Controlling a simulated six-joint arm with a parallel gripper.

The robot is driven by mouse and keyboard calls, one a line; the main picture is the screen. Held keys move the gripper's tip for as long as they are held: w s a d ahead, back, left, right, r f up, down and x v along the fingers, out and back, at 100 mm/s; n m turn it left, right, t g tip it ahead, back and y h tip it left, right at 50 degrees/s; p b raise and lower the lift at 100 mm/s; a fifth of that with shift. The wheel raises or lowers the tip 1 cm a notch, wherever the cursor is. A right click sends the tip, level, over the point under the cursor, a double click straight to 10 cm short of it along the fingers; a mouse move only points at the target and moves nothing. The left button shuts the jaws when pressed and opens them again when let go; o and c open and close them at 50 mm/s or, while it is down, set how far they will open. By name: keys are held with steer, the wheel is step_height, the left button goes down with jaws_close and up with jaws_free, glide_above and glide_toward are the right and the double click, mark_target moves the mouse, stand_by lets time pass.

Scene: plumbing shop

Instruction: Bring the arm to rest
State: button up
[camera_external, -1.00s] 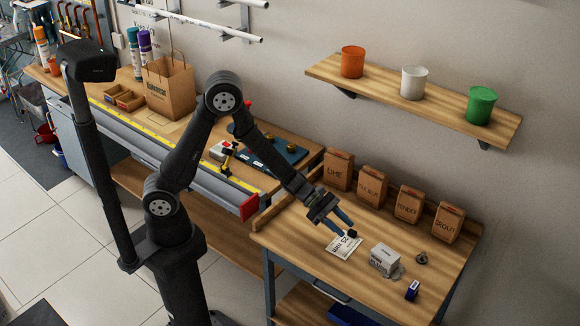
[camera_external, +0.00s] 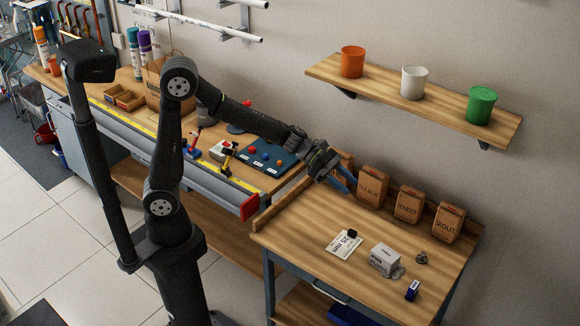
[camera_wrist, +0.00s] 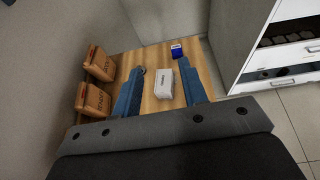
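My gripper (camera_external: 343,183) is raised above the back left of the right-hand wooden workbench (camera_external: 310,240), in front of the paper bags. In the wrist view its two blue fingers (camera_wrist: 160,68) stand apart with nothing held between them. A small black piece (camera_external: 352,233) sits on the white printed card (camera_external: 343,245) on the bench, well below and apart from my gripper.
A white box (camera_external: 384,258), a small round metal part (camera_external: 421,257) and a blue-and-white box (camera_external: 412,290) lie on the bench. Brown bags (camera_external: 408,205) line its back.

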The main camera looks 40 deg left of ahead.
steer(key=w+a+n+t, duration=0.1)
steer(key=w+a+t, duration=0.1)
steer(key=w+a, duration=0.4)
steer(key=shift+w+a+n, duration=0.15)
steer(key=shift+w+n, duration=0.25)
steer(key=shift+w, duration=0.35)
